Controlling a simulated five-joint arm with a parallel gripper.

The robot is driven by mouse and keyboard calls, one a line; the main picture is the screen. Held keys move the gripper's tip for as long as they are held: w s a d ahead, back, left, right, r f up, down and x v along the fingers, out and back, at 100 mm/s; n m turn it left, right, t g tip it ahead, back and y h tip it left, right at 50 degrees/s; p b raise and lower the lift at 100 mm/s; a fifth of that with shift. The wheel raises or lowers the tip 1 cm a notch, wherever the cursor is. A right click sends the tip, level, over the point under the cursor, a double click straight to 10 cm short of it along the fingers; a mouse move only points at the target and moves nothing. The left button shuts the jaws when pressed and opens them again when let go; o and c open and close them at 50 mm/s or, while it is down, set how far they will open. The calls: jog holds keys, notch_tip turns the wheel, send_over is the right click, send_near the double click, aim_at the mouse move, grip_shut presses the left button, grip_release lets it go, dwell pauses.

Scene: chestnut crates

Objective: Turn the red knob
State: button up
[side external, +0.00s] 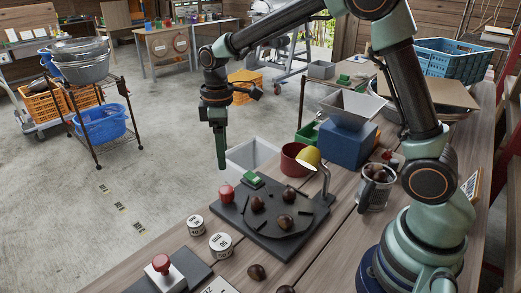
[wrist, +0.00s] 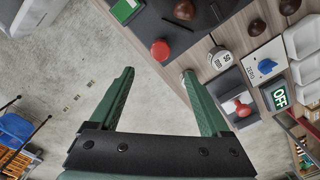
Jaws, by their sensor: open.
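A round red knob (side external: 226,193) sits at the left corner of a dark board (side external: 285,240) with several chestnuts on it. In the wrist view this red knob (wrist: 160,50) lies just beyond and between my fingertips. A second red-topped knob (side external: 161,263) stands upright on a pale block on a dark plate near the front edge; it shows right of my fingers in the wrist view (wrist: 242,108). My gripper (side external: 221,166) points down, above the board's left corner and apart from both knobs. In the wrist view my gripper (wrist: 158,75) is open with nothing between its fingers.
Two white-labelled round weights (side external: 220,245) stand between the two knobs. A green block (side external: 252,181), a red cup (side external: 294,158) and a blue box (side external: 346,145) stand behind the first knob. A metal mug (side external: 376,190) is right. Left of the bench is open floor.

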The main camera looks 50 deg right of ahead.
aim_at(226, 189)
notch_tip(226, 189, down, 11)
dwell(0.4)
grip_shut()
